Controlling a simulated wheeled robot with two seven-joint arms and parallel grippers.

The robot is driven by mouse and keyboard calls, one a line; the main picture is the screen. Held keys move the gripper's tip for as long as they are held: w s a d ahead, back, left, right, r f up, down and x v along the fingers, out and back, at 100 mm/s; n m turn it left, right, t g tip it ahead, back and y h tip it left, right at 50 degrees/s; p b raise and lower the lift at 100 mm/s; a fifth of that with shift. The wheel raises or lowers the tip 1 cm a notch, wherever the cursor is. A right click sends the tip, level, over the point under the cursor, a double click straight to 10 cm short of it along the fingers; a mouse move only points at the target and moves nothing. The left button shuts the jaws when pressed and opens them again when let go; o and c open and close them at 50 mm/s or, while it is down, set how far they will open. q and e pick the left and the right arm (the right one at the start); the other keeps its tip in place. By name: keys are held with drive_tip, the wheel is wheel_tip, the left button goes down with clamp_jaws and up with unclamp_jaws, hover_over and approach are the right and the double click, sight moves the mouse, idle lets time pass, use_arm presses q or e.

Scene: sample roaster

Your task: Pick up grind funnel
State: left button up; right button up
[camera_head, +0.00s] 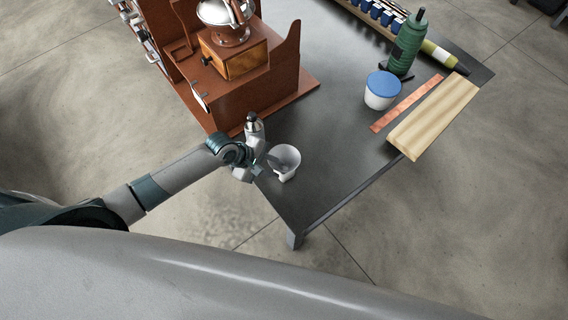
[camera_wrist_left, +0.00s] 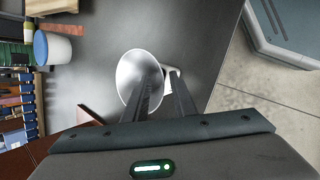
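The grind funnel (camera_head: 284,163) is a whitish-grey cup-like piece near the table's front corner. My left gripper (camera_head: 262,166) is just to its left, low by the tabletop. In the left wrist view the funnel (camera_wrist_left: 136,72) shows its round open mouth, with a small pale part at its right side. The two dark fingers of my left gripper (camera_wrist_left: 166,90) stand apart, with a gap between them. One finger overlaps the funnel's mouth and the other lies by the pale part. I cannot tell whether either finger touches it. My right gripper is not in view.
A reddish-brown wooden stand (camera_head: 250,95) with a grinder (camera_head: 232,50) is close behind my left gripper. A blue-lidded tub (camera_head: 381,96), copper strip (camera_head: 408,103), wooden board (camera_head: 433,116) and green bottle (camera_head: 407,45) are further right. The dark tabletop (camera_head: 335,150) right of the funnel is clear.

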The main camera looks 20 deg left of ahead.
use_arm(q)
clamp_jaws()
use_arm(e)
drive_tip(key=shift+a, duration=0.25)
use_arm(q)
drive_tip(key=shift+r, duration=0.1)
